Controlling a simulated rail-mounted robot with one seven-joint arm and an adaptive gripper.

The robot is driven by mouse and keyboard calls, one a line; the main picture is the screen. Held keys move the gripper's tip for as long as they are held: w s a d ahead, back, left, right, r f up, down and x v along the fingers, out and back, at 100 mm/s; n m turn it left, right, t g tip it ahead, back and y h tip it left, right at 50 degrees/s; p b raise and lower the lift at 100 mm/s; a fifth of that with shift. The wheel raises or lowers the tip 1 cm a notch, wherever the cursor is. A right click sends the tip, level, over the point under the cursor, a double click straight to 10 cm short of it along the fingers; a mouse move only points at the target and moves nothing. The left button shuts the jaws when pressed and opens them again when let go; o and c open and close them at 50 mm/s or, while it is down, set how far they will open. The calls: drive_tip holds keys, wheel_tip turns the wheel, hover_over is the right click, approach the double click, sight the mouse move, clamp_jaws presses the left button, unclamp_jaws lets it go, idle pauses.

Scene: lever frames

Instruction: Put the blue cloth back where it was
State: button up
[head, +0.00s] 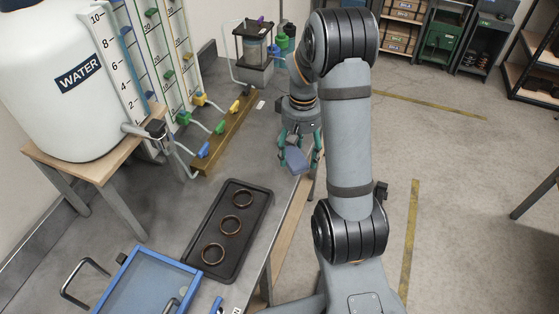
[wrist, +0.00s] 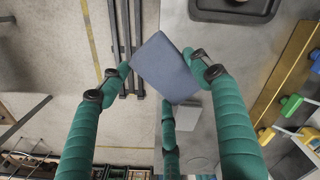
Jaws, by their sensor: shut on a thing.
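The blue cloth (head: 296,160) is a flat, blue-grey folded piece. My gripper (head: 300,150) holds it by the table's right edge in the head view. In the wrist view the cloth (wrist: 165,68) lies between the green fingers of my gripper (wrist: 158,64), tilted, and overlaps the table edge. The fingers are shut on it. A pale grey square patch (wrist: 197,118) shows on the table beyond the cloth in the wrist view; I cannot tell what it is.
A black tray (head: 259,192) with three rings stands on the table. A blue-rimmed box (head: 182,266) is nearer. Coloured levers (head: 203,150) sit on a brass-coloured bar, left of my gripper. A white water tank (head: 85,80) stands further left. Bare tabletop lies between tray and bar.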

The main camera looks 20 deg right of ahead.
drive_tip(key=p, duration=0.2)
hover_over(278, 169)
wheel_tip(278, 169, down, 4)
drive_tip(key=shift+f, duration=0.1)
wheel_tip(278, 169, down, 4)
drive_tip(key=shift+f+p, duration=0.1)
drive_tip(key=shift+p, duration=0.7)
drive_tip(key=shift+f, duration=0.2)
drive_tip(key=o, duration=1.2)
